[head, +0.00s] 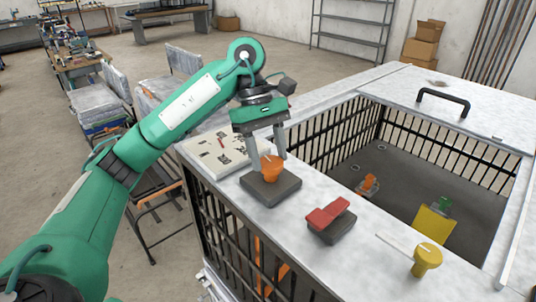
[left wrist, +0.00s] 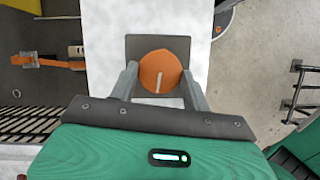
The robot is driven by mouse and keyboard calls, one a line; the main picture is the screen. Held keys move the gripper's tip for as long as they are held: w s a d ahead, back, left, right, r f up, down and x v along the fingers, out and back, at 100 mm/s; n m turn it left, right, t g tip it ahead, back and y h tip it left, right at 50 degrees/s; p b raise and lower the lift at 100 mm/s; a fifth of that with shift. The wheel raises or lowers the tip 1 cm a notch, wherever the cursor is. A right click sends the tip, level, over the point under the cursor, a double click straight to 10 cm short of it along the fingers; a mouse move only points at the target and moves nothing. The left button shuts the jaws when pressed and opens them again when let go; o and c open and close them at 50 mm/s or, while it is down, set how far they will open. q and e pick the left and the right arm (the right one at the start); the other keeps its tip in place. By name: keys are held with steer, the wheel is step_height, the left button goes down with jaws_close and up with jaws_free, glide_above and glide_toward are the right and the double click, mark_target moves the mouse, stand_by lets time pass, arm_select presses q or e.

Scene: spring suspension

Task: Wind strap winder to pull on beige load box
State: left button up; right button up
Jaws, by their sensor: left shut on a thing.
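An orange knob, seemingly the strap winder (head: 271,171), stands on a dark square base (head: 270,188) on the cage's near-left top edge. My left gripper (head: 269,157) comes down from above with its fingers on either side of the knob, shut on it. In the left wrist view the round orange top (left wrist: 160,70) shows a white line running from its middle towards my gripper, between the two fingers (left wrist: 160,88). An orange strap (head: 270,262) shows behind the bars below. I cannot make out a beige load box. My right gripper is not in view.
A red lever (head: 328,212) and a yellow knob (head: 427,258) stand further right on the edge. Inside the barred pit are a yellow piece (head: 433,224) and an orange fitting (head: 368,184).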

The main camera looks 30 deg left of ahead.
arm_select(q)
steer(key=o, duration=1)
steer(key=shift+r, duration=0.1)
steer(key=shift+p+v, duration=0.3)
steer(key=shift+v, duration=6.6)
